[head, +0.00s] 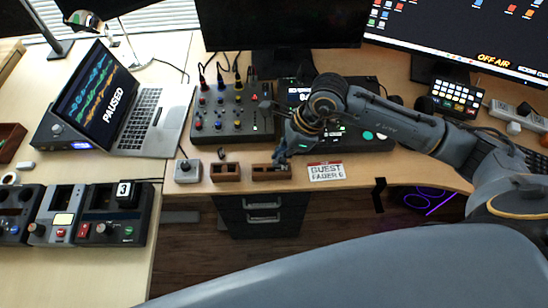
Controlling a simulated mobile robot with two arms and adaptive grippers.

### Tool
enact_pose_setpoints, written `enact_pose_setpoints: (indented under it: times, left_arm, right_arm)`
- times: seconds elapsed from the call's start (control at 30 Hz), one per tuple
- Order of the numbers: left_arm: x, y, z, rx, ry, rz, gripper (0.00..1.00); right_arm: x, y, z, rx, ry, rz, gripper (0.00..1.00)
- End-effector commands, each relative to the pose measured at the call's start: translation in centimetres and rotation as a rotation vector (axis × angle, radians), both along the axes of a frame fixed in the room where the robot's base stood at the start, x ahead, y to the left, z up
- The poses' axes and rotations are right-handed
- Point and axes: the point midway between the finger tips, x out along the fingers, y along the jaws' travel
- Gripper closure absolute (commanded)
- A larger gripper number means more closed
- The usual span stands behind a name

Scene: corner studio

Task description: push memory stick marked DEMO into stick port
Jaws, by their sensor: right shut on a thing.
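My right gripper (281,157) reaches down at the front of the desk, just above the right-hand wooden tray (272,174). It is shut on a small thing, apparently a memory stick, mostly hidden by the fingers. I cannot read a DEMO mark on it. I cannot make out the stick port; my right arm covers part of the dark console (362,140) behind the gripper. My left gripper is not in view.
A second wooden tray (226,173) and a small grey knob box (188,171) stand to the left. A GUEST FADER 6 card (326,171) lies to the right. A mixer (232,112) stands behind, and an open laptop (155,117) is at the left.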

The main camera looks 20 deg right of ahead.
Motion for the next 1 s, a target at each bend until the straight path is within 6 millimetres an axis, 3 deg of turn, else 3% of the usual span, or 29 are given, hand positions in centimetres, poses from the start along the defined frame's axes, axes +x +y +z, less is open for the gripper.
enact_pose_setpoints:
  times: [0.1, 0.3, 0.5, 0.7, 1.0]
  left_arm:
    - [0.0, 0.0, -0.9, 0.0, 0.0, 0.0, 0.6]
    - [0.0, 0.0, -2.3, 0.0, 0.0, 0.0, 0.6]
    - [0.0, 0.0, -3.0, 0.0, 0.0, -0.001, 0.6]
    - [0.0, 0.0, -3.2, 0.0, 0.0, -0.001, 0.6]
    - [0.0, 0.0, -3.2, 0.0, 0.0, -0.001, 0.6]
  right_arm:
    - [-2.3, -0.7, 2.5, -0.004, -0.006, 0.004, 1.0]
    - [-6.7, -1.9, 4.3, -0.005, -0.002, 0.002, 1.0]
    - [-9.6, -2.7, 5.8, -0.003, -0.001, 0.001, 1.0]
    - [-10.7, -3.0, 6.4, -0.002, 0.001, 0.001, 1.0]
    - [-10.8, -2.9, 6.5, -0.001, 0.001, 0.0, 1.0]
